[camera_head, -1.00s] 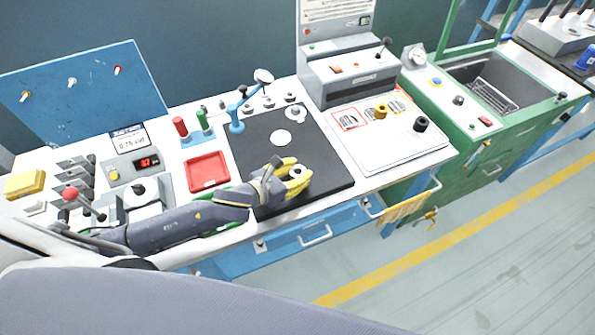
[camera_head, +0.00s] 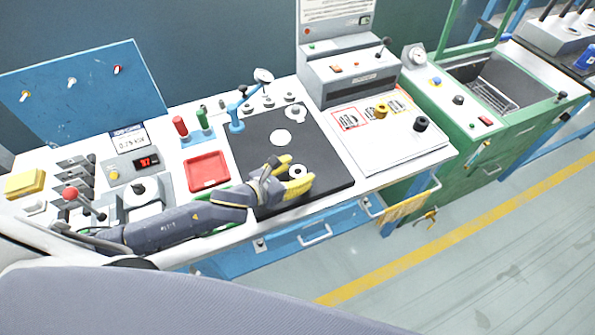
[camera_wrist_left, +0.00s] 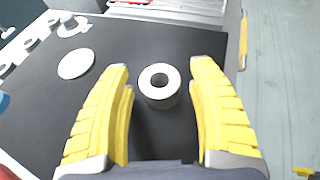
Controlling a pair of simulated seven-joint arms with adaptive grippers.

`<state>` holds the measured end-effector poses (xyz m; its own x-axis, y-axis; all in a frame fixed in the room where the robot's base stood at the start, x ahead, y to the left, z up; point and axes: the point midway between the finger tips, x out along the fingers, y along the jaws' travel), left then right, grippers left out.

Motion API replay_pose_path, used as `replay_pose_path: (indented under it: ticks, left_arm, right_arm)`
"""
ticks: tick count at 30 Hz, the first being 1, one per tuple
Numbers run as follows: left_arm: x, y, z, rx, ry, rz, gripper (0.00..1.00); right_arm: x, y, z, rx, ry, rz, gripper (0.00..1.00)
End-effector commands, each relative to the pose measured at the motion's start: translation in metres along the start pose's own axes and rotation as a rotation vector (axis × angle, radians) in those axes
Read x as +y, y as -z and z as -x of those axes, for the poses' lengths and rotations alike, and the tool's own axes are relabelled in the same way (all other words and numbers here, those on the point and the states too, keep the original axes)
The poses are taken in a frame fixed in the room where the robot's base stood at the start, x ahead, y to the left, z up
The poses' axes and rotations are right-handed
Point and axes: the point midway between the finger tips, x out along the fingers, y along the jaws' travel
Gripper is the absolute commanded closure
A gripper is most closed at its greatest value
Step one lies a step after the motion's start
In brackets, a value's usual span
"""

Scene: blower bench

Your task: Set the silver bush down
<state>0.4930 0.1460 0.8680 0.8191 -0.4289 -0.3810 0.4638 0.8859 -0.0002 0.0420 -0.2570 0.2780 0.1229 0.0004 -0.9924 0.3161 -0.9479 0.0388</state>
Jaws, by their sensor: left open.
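The silver bush (camera_wrist_left: 159,86) stands upright on the black mat (camera_wrist_left: 165,40), its round bore facing up. It also shows in the head view (camera_head: 298,171) near the front of the mat (camera_head: 325,165). My left gripper (camera_wrist_left: 163,75) is open, with its yellow fingers on either side of the bush and a visible gap at each side. In the head view my left gripper (camera_head: 300,180) is low over the mat, around the bush. My right gripper is not in view.
A white disc (camera_head: 281,138) lies behind the bush on the mat. A red tray (camera_head: 207,171) sits left of the mat, with a blue stand (camera_head: 237,118) at its back edge. A white board with black and brass bushes (camera_head: 421,124) is to the right.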

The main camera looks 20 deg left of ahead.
Motion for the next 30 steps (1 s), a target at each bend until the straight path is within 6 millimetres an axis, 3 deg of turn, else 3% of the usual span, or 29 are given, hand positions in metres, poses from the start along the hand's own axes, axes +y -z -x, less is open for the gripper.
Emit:
replay_pose_path:
  ticks: [18,30]
  left_arm:
    - [0.000,0.001,0.097,0.003,0.000,-0.002,0.41]
    - [0.000,0.000,0.114,0.001,0.000,0.000,0.41]
  right_arm:
    - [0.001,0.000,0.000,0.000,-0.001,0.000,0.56]
    - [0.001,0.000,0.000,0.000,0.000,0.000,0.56]
